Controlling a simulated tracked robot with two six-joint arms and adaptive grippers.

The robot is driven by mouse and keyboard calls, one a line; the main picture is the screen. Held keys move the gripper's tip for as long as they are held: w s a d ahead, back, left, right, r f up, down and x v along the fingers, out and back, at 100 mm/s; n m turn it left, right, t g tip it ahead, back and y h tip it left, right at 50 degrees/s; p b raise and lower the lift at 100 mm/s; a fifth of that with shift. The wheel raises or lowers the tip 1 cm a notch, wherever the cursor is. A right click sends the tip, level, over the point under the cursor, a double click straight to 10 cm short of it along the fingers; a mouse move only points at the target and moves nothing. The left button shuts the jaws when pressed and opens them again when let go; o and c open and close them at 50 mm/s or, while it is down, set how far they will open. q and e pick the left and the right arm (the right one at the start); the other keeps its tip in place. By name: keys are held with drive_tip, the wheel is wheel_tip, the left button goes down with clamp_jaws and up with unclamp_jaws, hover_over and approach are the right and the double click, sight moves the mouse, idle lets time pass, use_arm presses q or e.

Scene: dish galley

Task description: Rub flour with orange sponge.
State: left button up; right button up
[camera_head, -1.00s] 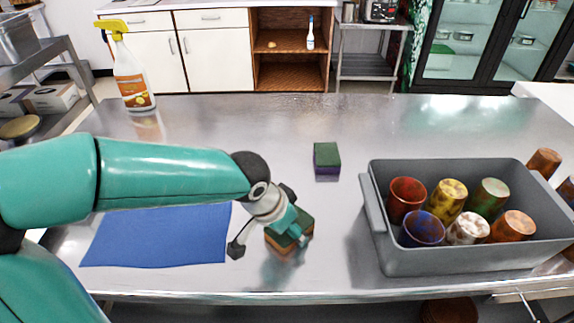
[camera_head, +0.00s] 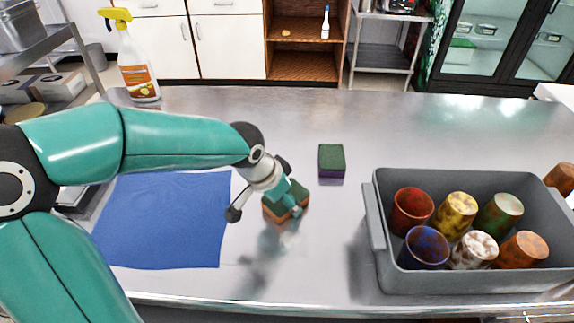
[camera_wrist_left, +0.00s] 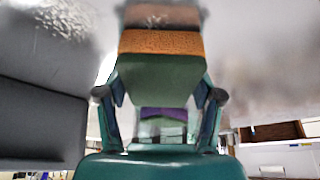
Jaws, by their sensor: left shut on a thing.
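The orange sponge (camera_head: 272,211), orange with a dark green top layer, is held in my left gripper (camera_head: 277,190) just right of the blue cloth. The left wrist view shows its orange band (camera_wrist_left: 160,42) and green layer between the two fingers (camera_wrist_left: 160,97). In the head view it is low over or on the steel table; contact is unclear. A faint whitish patch of flour (camera_head: 289,240) lies on the table just in front of the sponge. A speckled white patch of flour (camera_wrist_left: 62,16) shows in the left wrist view. My right gripper is out of view.
A green and purple sponge (camera_head: 331,161) stands farther back. A grey bin (camera_head: 373,220) with several coloured cups is at the right. The blue cloth (camera_head: 165,215) lies left, and a spray bottle (camera_head: 139,75) stands back left. The middle back of the table is clear.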

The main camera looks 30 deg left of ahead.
use_arm(q)
drive_tip(key=shift+w+a+f, duration=0.2)
drive_tip(key=shift+w+f, duration=0.1)
drive_tip(key=shift+w, duration=0.05)
wheel_tip(320, 180, up, 4)
drive_tip(key=shift+f+p, duration=0.2)
drive_tip(key=shift+p, duration=0.9)
wheel_tip(320, 180, up, 2)
drive_tip(key=shift+w+r+p, duration=0.1)
drive_tip(key=shift+p, duration=0.75)
wheel_tip(320, 180, up, 2)
drive_tip(key=shift+r+p, duration=0.1)
drive_tip(key=shift+p, duration=0.7)
drive_tip(key=shift+r, duration=0.1)
